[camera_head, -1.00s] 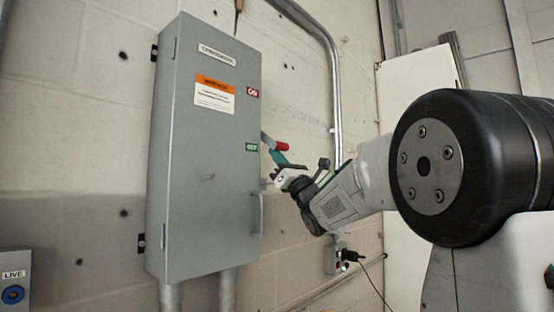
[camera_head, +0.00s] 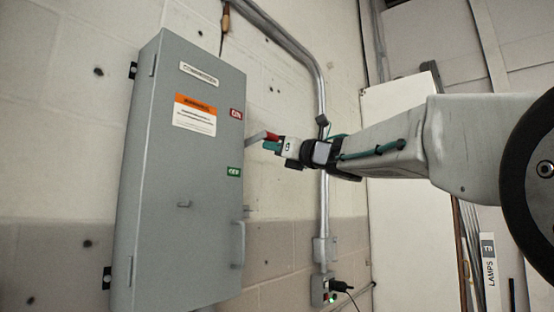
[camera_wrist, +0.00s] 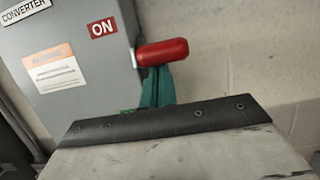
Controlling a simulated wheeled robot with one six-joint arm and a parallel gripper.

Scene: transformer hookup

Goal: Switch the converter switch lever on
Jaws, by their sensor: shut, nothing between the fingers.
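The grey converter box (camera_head: 165,240) is on the wall, with a red ON label (camera_head: 236,114) above a green OFF label (camera_head: 233,171). The switch lever (camera_head: 258,138) sticks out from its right side, at a height between the two labels, and ends in a red grip (camera_head: 272,136). My gripper (camera_head: 270,146) is shut with nothing in it; its teal fingertips are right under the red grip and seem to touch it. In the wrist view the red grip (camera_wrist: 162,52) lies across the tops of the teal fingers (camera_wrist: 157,88).
A metal conduit (camera_head: 300,55) runs along the wall right of the box. A small outlet box with a black plug (camera_head: 336,287) is low on the wall. A door handle (camera_head: 238,245) is on the box's lower right edge. A white panel (camera_head: 400,230) stands further right.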

